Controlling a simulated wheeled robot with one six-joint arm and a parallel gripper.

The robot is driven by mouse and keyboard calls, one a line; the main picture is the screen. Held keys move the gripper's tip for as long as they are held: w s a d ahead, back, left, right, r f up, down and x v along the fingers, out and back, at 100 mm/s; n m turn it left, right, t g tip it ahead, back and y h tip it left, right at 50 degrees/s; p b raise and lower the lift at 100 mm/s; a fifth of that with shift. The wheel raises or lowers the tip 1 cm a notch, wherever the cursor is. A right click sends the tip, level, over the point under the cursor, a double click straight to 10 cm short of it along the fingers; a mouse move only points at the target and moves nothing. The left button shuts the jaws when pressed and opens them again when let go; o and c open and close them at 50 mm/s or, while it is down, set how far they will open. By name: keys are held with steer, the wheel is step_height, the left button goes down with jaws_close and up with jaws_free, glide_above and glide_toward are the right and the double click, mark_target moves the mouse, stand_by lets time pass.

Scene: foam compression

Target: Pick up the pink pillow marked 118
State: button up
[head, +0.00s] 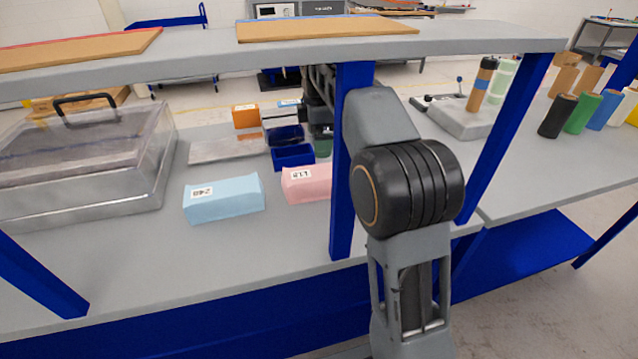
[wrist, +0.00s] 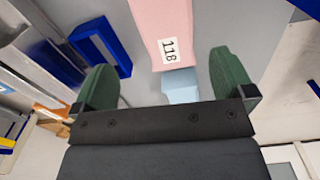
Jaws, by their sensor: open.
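The pink pillow (head: 312,190) marked 118 lies on the grey table, its right end cut off by a blue post in the head view. In the wrist view the pink pillow (wrist: 162,18) is at the top, its label facing me. My gripper (wrist: 164,62) shows two green fingers set wide apart with nothing held between them. The pillow lies beyond the fingertips, apart from them. In the head view my gripper is mostly hidden behind the post; a bit of green shows behind the pillow.
A light blue pillow (head: 224,199) lies left of the pink one. Blue bins (head: 293,156) and an orange box (head: 246,116) stand behind. A clear-lidded case (head: 85,165) is at the left. The blue post (head: 342,235) and upper shelf (head: 200,52) limit room.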

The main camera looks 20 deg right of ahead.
mark_target(319, 181)
steer(key=shift+n, duration=0.3)
steer(key=f+b, duration=0.1)
steer(key=f, duration=0.5)
steer(key=f+b, duration=0.2)
steer(key=f, duration=0.5)
steer(key=shift+s+f, duration=0.2)
steer(key=shift+f, duration=0.1)
steer(key=c, duration=0.5)
